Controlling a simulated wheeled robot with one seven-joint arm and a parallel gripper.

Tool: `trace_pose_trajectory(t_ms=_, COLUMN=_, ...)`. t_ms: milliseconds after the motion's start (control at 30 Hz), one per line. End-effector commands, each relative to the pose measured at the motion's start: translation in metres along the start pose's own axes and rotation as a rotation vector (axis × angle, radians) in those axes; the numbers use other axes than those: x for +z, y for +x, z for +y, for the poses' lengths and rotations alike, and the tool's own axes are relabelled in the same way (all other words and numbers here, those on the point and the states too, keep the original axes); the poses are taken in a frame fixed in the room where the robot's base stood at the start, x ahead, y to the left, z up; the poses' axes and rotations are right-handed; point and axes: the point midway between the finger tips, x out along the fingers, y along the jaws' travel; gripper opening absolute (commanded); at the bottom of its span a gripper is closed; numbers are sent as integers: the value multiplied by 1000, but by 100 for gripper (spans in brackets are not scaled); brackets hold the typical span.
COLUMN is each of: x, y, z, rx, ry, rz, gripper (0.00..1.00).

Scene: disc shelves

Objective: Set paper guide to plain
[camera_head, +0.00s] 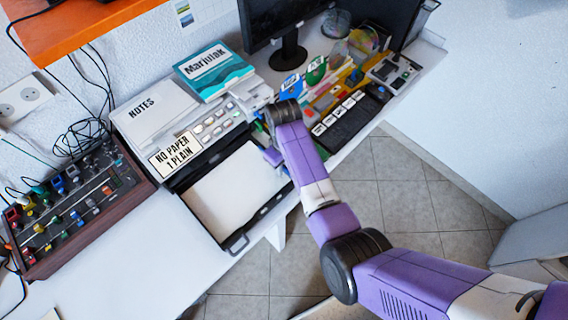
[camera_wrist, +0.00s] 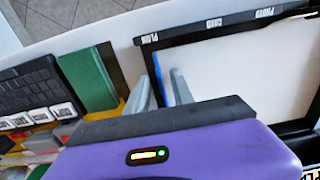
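The printer's pulled-out paper tray (camera_head: 237,244) holds a white sheet; its black rim (camera_wrist: 190,32) carries the labels PLAIN, CARD and PHOTO. The blue paper guide (camera_wrist: 157,72) is a thin strip at the tray's left side in the wrist view, its far end close to the PLAIN label (camera_wrist: 150,38). My gripper (camera_wrist: 164,76) has its two grey fingers apart, one on each side of the guide. Whether either finger touches it I cannot tell. In the head view the fingers are hidden behind my arm. The printer display (camera_head: 175,153) reads "NO PAPER 1 PLAIN".
A green block (camera_wrist: 88,78) and a keyboard (camera_head: 347,122) lie beside the tray. A mixer panel (camera_head: 70,205) stands left of the printer. The desk front (camera_head: 135,270) is clear.

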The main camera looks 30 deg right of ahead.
Motion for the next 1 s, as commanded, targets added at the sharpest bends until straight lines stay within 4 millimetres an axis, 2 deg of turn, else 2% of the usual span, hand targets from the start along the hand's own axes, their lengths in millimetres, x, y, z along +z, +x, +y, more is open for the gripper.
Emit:
trace_pose_trajectory(t_ms=333, x=-1, y=-6, z=1, rx=1, ry=0, rz=3, gripper=28)
trace_pose_trajectory(t_ms=700, x=-1, y=-62, z=0, rx=2, ry=0, rz=3, gripper=28)
trace_pose_trajectory(t_ms=833, x=0, y=-74, z=0, rx=1, ry=0, rz=1, gripper=28)
trace_pose_trajectory(t_ms=1000, x=0, y=-78, z=0, rx=0, ry=0, rz=0, gripper=28)
